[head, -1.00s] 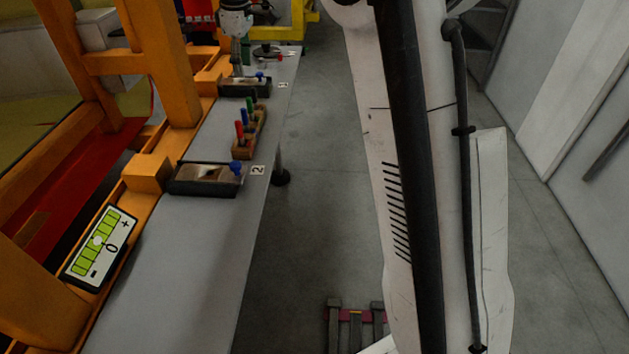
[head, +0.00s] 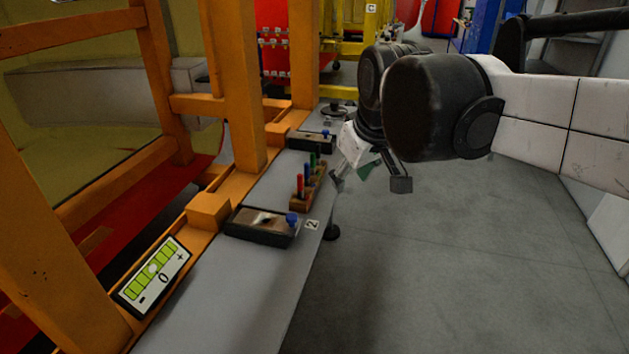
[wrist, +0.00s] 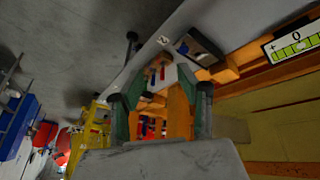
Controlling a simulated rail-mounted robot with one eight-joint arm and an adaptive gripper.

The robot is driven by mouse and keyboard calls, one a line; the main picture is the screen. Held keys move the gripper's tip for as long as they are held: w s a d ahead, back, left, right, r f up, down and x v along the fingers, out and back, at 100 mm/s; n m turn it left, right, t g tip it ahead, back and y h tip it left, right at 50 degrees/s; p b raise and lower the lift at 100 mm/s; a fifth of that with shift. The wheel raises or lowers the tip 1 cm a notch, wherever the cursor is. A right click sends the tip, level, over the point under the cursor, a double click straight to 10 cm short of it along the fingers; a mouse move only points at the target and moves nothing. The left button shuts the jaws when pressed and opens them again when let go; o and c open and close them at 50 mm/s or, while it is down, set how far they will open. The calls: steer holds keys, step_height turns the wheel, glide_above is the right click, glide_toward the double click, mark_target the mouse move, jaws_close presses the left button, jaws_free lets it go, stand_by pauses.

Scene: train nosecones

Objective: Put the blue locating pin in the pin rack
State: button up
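A small wooden pin rack (head: 305,196) stands on the narrow grey bench, holding upright red, blue and green pins. The rack's blue pin (head: 307,173) is beside the red one; blue and red pins also show in the wrist view (wrist: 162,73). A blue-knobbed pin (head: 291,219) sits at the right end of the near black fixture by the "2" label. A similar blue knob (head: 326,134) shows on the farther fixture. My gripper (head: 370,180) is open, right of the rack near the bench edge. The wrist view shows its fingers apart (wrist: 161,105), with nothing held between them.
The near black fixture (head: 262,238) and the far one (head: 310,145) lie on the bench (head: 225,310). Orange frame posts (head: 232,90) border its left side. A green level gauge (head: 153,274) is at near left. Open floor lies to the right.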

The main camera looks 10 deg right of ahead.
steer(key=s+f+m+t, duration=0.1)
steer(key=s+f+m, duration=0.2)
steer(key=s+f, duration=0.5)
steer(key=s, duration=0.4)
steer(key=shift+f+t, duration=0.15)
steer(key=shift+t, duration=0.25)
step_height(320, 180, down, 4)
steer(key=b, duration=0.3)
steer(key=shift+b, duration=0.35)
steer(key=shift+r, duration=0.2)
